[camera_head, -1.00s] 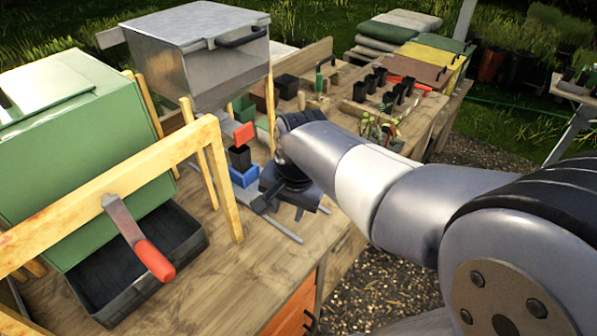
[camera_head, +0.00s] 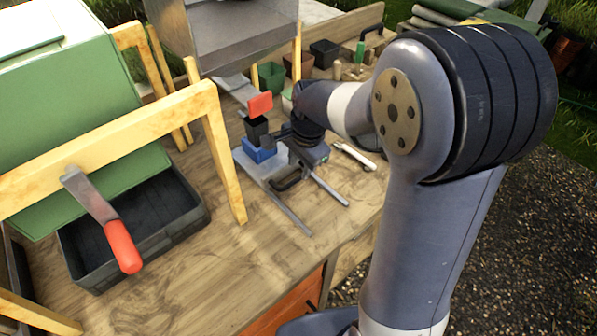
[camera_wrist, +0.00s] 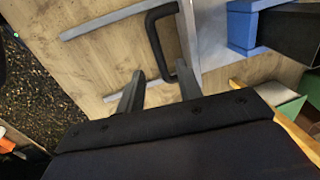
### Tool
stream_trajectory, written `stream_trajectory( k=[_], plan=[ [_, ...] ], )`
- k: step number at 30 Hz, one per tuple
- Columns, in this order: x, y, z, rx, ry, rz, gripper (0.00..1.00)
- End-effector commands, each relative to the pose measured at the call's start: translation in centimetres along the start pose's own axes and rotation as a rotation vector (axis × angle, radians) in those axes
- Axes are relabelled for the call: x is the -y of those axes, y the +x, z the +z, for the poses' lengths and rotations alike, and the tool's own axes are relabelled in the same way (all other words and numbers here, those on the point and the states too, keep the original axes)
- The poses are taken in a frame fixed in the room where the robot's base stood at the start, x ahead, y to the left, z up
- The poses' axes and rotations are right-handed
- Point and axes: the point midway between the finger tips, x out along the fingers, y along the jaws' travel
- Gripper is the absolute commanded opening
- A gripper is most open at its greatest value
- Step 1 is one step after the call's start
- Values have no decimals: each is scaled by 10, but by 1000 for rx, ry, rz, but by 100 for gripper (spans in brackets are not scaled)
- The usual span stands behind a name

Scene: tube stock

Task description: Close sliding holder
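The sliding holder is a grey plate (camera_head: 255,170) with a blue block (camera_head: 261,153) on it and a black pot (camera_head: 257,129) in the block. Its black U-shaped handle (camera_head: 289,180) faces the front, between two grey rails (camera_head: 330,190). In the wrist view, the handle (camera_wrist: 152,38) lies just beyond and partly between the tips of my gripper (camera_wrist: 158,84). The fingers stand apart, so my gripper is open; any contact with the handle is unclear. The blue block (camera_wrist: 243,28) and black pot (camera_wrist: 292,36) are at the upper right there.
A red piece (camera_head: 260,104) hangs above the pot under a grey metal hopper (camera_head: 230,45). A wooden frame (camera_head: 225,150) with a red-handled trowel (camera_head: 121,245) stands left, over a black tray (camera_head: 70,245). A pale tool (camera_head: 354,156) lies right of the rails. The front bench is bare.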

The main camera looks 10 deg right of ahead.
Motion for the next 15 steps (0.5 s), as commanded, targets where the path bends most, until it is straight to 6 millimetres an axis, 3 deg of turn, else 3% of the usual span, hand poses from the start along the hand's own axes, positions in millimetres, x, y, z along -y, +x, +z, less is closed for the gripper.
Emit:
stream_trajectory(
  k=[6,15],
  plan=[
    [0,33,0,2,0,2,34],
    [0,44,0,0,-1,-1,34]
  ],
)
